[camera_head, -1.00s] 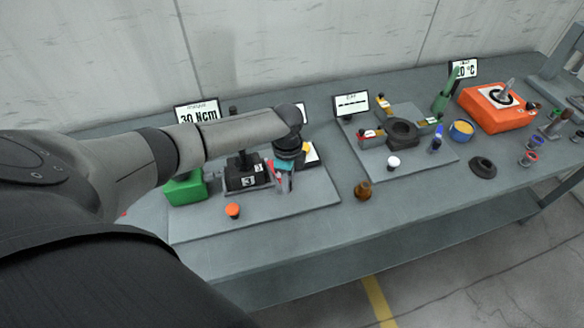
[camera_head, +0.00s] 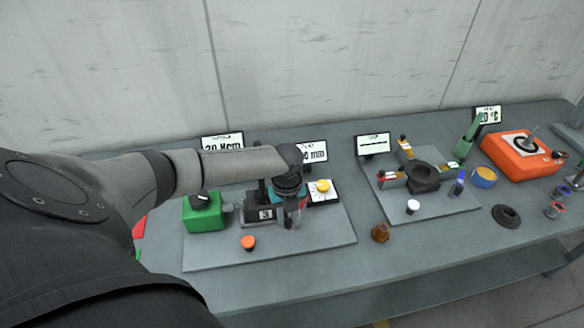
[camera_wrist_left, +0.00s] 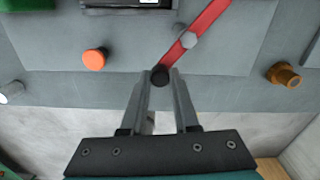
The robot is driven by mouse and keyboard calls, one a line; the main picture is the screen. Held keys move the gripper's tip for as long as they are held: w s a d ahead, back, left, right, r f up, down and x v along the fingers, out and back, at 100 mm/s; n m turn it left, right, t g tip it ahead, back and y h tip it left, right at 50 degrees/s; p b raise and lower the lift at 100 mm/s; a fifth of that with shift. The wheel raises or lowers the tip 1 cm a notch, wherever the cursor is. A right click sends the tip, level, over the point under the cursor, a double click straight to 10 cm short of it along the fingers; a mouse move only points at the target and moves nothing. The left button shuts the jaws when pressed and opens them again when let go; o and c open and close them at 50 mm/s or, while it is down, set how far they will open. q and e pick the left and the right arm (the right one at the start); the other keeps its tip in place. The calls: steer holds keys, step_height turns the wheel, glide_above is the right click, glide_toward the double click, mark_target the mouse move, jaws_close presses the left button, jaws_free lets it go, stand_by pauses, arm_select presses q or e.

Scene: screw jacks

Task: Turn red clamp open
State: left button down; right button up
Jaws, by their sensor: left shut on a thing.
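The red clamp shows in the left wrist view as a flat red bar (camera_wrist_left: 207,26) with a grey bolt on it and a black knob (camera_wrist_left: 160,76) at its near end. My left gripper (camera_wrist_left: 160,80) is shut on this black knob, with one finger on each side. In the head view my left gripper (camera_head: 291,220) points down beside the black block marked 3 (camera_head: 264,214). There the clamp is mostly hidden by the gripper and wrist. My right gripper is not in view.
An orange knob (camera_head: 248,243) stands on the grey plate (camera_head: 215,255), with a green box (camera_head: 203,213) at its left. A brown knob (camera_head: 380,233) stands right of the plate. A second plate (camera_head: 447,203) with coloured clamps lies further right. The table's front strip is mostly clear.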

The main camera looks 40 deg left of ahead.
arm_select(q)
steer(key=shift+a+m, duration=0.35)
steer(key=shift+m, duration=0.35)
steer(key=c, duration=0.7)
jaws_free()
steer(key=shift+o, duration=0.2)
steer(key=shift+r, duration=0.1)
step_height(320, 180, up, 15)
steer(key=shift+b, duration=0.35)
